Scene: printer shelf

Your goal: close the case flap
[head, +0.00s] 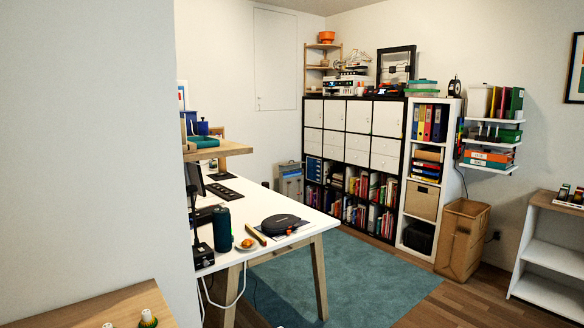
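I cannot make out a case with an open flap for certain. A flat, round black object (281,224) that may be a case lies on the white desk (241,209); no raised flap can be told on it. A grey box-like unit (290,183) stands on the floor beyond the desk, too small to read as a case or not. Neither of my grippers is in view.
A pale wall (90,140) fills the left. On the desk stand a dark teal cylinder (222,229) and an orange item (247,243). A cube shelf (352,160), brown bin (462,240) and white rack (550,262) line the room. The teal rug (350,285) is clear.

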